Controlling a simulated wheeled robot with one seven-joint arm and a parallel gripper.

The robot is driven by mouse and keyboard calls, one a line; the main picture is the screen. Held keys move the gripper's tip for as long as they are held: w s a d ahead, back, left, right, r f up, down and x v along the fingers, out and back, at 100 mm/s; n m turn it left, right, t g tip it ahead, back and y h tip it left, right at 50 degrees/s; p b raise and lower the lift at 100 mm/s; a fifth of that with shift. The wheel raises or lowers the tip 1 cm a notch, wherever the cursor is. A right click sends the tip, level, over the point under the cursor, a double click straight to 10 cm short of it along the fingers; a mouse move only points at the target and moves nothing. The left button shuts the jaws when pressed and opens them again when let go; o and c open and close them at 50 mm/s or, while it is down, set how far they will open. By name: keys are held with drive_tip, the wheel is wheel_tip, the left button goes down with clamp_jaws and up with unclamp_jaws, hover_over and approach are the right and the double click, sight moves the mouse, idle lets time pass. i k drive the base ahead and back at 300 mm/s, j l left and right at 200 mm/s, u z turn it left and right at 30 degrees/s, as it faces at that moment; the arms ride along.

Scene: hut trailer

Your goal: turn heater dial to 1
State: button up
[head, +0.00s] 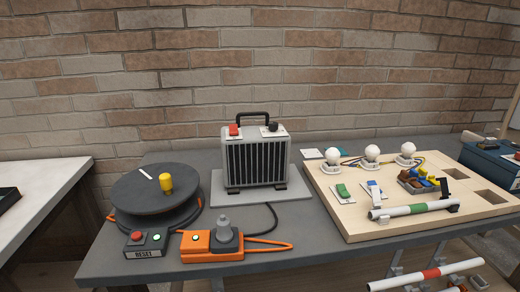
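The heater (257,162) is a grey box with a dark vertical grille and a black carrying handle on top. It stands on a light grey slab (228,192) near the middle of the grey table. On its top right is a small black dial (272,127) on a white plate. The dial's markings and its exact setting are too small to tell. A red rocker switch (233,130) sits on its top left. My gripper is not in view.
In front are an orange power strip (196,245) with a plug and a reset button box (145,243). A wooden board (350,226) with bulbs and switches lies right. A brick wall stands behind.

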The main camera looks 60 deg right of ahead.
sight(272, 126)
drive_tip(key=k+l, duration=0.2)
drive_tip(key=l, duration=0.2)
drive_tip(key=k+l, duration=0.25)
drive_tip(key=l, duration=0.15)
drive_tip(key=k+l+u, duration=0.1)
drive_tip(key=l, duration=0.35)
drive_tip(key=k+l, duration=0.35)
